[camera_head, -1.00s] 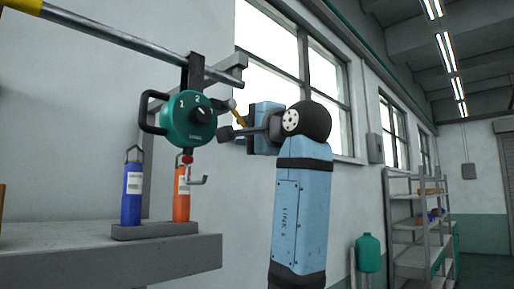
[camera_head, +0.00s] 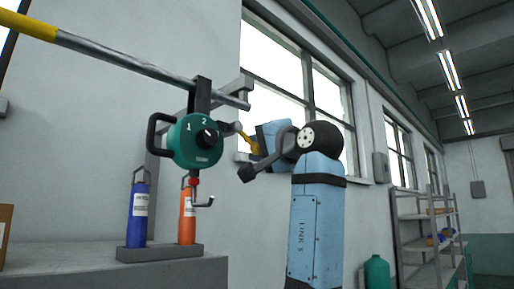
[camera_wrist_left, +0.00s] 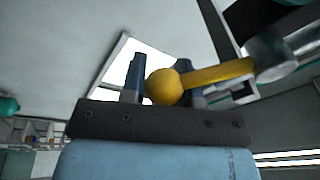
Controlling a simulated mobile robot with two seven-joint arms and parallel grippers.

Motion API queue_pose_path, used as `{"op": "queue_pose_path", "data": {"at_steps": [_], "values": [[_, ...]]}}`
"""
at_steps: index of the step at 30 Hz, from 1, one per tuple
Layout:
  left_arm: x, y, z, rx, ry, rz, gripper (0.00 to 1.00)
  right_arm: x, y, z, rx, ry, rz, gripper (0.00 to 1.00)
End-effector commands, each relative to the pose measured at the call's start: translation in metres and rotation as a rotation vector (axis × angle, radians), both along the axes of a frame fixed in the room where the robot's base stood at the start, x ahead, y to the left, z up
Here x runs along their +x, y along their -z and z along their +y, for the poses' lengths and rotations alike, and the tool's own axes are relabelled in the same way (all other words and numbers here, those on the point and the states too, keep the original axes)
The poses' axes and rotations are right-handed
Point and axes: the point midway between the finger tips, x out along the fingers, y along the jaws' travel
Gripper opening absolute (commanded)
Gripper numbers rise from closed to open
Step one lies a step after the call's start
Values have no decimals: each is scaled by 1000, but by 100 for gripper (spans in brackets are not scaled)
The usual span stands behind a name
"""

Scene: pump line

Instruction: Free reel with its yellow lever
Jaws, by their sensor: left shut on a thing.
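The reel (camera_head: 196,141) is a teal round body with a black side handle, marked 1 and 2 around a black knob, hanging under a metal bar in the head view. Its yellow lever (camera_head: 249,143) sticks out to the right. In the left wrist view the lever (camera_wrist_left: 220,74) ends in a yellow ball between the fingers. My left gripper (camera_wrist_left: 160,72) is shut on the lever near this ball. In the head view my left gripper (camera_head: 258,142) is small and partly hidden by its own wrist. My right gripper is not in view.
A hook (camera_head: 203,201) hangs under the reel. Below it, a blue cylinder (camera_head: 138,213) and an orange cylinder (camera_head: 187,218) stand in a grey holder on a bench (camera_head: 110,270). The overhead bar (camera_head: 140,69) runs above. Shelves (camera_head: 428,235) stand far right.

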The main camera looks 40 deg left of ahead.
Motion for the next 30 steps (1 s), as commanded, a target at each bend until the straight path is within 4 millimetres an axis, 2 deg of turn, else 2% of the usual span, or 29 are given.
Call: {"op": "queue_pose_path", "data": {"at_steps": [5, 6, 12, 23, 26, 30], "values": [[-2, -4, 1, 5, 0, -4, 0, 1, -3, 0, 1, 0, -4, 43], [-2, -4, 1, 5, 0, -4, 31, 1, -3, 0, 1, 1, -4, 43], [-1, -3, 0, 4, 0, -3, 76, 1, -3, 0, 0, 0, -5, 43], [-2, 0, -5, 3, 0, -1, 76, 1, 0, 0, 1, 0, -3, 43], [-4, 3, -16, 2, 2, -1, 76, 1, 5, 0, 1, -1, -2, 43], [-11, 9, -45, 4, 5, -2, 76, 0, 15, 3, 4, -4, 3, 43]]}}
